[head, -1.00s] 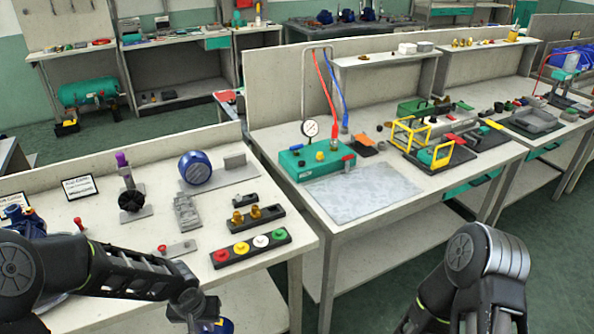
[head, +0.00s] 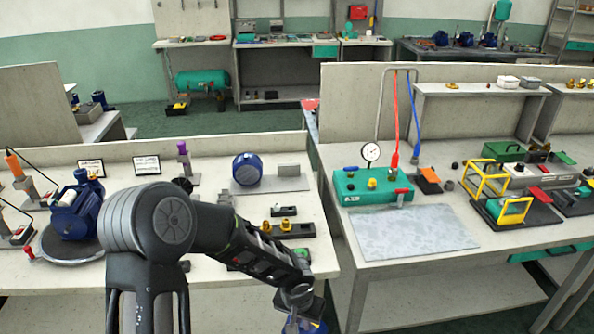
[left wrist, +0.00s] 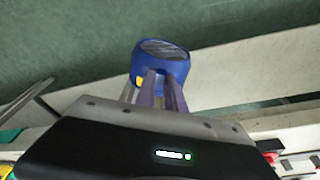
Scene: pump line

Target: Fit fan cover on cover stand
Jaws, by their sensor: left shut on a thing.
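My left gripper (left wrist: 160,88) is shut on a blue fan cover (left wrist: 176,62), a round cup with a dark end face and a small yellow mark. In the head view, the fan cover (head: 303,327) shows only in part at the bottom edge, below my left wrist, in front of the bench. A grey plate (head: 280,184) near the back of the left bench carries a similar blue round part (head: 248,168) and a grey block (head: 289,171). I cannot tell for certain whether this plate is the cover stand. My right gripper is not in view.
My left arm hides part of the left bench. A holder with brass fittings (head: 286,226) lies beside it. A blue motor (head: 72,212) stands at left. On the right bench are a green gauge box (head: 365,187) and a bare grey mat (head: 415,233). An aisle separates the benches.

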